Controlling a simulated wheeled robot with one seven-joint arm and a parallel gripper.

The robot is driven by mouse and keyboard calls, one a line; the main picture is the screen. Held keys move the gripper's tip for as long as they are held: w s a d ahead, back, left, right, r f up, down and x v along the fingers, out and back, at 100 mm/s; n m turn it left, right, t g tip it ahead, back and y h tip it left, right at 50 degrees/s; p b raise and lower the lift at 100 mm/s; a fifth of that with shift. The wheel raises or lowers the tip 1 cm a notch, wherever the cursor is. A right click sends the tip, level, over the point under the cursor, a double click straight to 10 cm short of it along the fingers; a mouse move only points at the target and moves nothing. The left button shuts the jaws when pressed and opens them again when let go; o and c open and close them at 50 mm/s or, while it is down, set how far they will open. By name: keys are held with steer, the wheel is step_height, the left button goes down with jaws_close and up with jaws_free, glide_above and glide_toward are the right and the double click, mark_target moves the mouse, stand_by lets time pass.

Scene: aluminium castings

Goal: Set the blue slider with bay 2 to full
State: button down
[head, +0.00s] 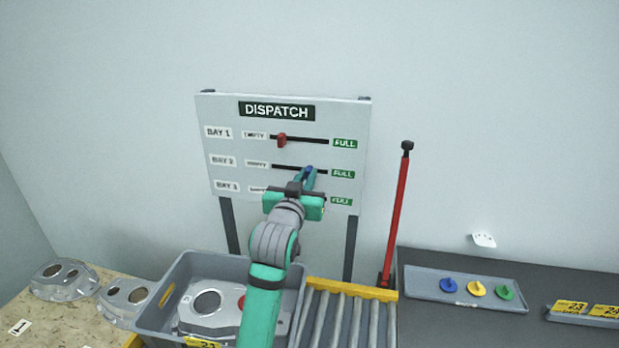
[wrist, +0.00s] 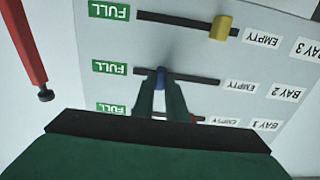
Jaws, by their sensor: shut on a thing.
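The dispatch board (head: 225,112) faces me with three slider rows. The blue slider (head: 309,168) sits in the bay 2 row, past the middle of its dark track (head: 284,167) and nearer the green FULL label (head: 342,174) than the EMPTY label. My gripper (head: 308,176) reaches up to the board and is shut on the blue slider. The wrist view is upside down; there the blue slider (wrist: 160,75) shows between my two fingertips (wrist: 160,84), with a stretch of track left over on the FULL side.
The red slider (head: 282,140) of bay 1 is near EMPTY. The yellow slider (wrist: 221,27) of bay 3 is near EMPTY. A red lever (head: 398,215) stands right of the board. A grey crate (head: 168,270) and a roller conveyor (head: 345,320) lie below.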

steer(key=c, duration=1.8)
jaws_free()
steer(key=shift+s+d, duration=0.1)
steer(key=shift+d, duration=0.3)
steer(key=shift+o, duration=0.2)
steer(key=shift+a, duration=0.2)
steer(key=s+a, duration=0.1)
steer(key=s, duration=0.9)
steer(key=shift+s+a, duration=0.35)
